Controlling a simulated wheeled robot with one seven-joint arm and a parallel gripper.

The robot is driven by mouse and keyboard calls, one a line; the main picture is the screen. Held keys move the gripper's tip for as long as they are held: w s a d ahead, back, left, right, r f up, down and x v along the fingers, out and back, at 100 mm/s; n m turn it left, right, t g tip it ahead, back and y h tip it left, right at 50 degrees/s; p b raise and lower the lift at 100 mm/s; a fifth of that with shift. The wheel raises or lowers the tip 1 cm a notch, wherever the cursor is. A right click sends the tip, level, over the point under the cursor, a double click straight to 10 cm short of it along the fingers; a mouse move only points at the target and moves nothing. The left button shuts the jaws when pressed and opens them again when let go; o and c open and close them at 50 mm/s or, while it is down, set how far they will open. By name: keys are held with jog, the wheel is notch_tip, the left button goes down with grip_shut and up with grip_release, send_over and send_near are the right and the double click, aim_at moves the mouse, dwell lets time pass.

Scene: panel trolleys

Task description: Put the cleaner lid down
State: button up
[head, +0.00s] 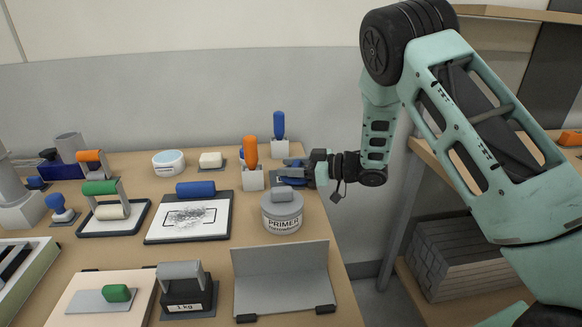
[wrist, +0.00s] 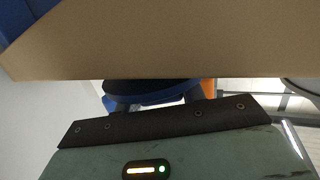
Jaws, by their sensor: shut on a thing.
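My gripper (head: 294,172) is near the right edge of the wooden table, just behind the primer tin (head: 282,212). In the wrist view my gripper (wrist: 160,100) is shut on a dark blue rounded thing (wrist: 150,92), which I take to be the cleaner lid. In the head view only small blue parts show at the fingers. I cannot tell whether it touches the table. An open white tub (head: 168,164) with light blue contents stands at the back, apart from my gripper.
An orange-handled tool (head: 250,153) and a blue-handled tool (head: 279,128) stand upright in blocks close to my gripper. A bent grey sheet-metal stand (head: 283,280) is at the front right. Bare tabletop shows between the tub and the blue-handled board (head: 190,222).

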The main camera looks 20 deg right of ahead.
jog(key=shift+f, duration=0.4)
jog(key=o, duration=1)
jog(key=shift+o, duration=0.2)
jog(key=shift+d+r, duration=0.15)
jog(key=shift+r, duration=0.4)
jog(key=v, duration=1.1)
jog(key=shift+s+d+b, duration=0.25)
jog(key=shift+d+b, duration=0.05)
jog(key=shift+b, duration=0.1)
jog(key=shift+f, duration=0.15)
